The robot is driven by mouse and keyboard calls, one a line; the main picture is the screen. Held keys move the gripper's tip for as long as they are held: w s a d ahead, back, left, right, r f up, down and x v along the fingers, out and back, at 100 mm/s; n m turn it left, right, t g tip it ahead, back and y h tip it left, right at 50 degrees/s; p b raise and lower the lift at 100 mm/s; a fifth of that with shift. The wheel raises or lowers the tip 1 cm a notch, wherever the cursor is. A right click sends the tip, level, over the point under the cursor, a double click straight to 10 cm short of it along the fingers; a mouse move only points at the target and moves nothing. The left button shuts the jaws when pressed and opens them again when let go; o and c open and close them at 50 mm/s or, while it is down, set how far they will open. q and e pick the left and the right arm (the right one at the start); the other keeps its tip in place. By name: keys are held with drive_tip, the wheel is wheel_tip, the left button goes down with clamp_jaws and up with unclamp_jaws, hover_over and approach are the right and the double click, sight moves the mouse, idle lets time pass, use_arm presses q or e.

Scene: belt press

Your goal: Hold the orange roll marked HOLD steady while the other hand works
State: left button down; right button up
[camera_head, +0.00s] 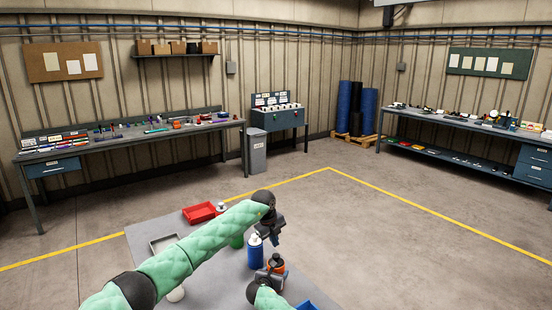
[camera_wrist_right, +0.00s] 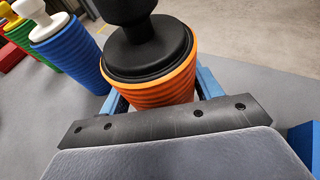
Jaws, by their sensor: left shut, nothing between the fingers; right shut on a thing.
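The orange roll (camera_head: 279,268) stands upright on the grey table near its right edge, with a black cap on top. It fills the middle of the right wrist view (camera_wrist_right: 158,90), where its ribbed side shows; no HOLD mark is legible. My right gripper (camera_head: 273,273) is shut on it, with a blue finger on each side. My left gripper (camera_head: 276,240) is shut and empty, pointing down just above the black cap. In the head view I cannot tell whether it touches the cap.
A blue roll (camera_head: 255,254) with a white cap stands close beside the orange one. A green roll (camera_head: 237,241) is farther back, partly behind my left arm. A red tray (camera_head: 198,213), a grey tray (camera_head: 163,243) and a blue tray (camera_head: 305,306) lie around the table (camera_head: 143,232).

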drive_tip(key=o, duration=1.4)
drive_tip(key=shift+c, duration=0.2)
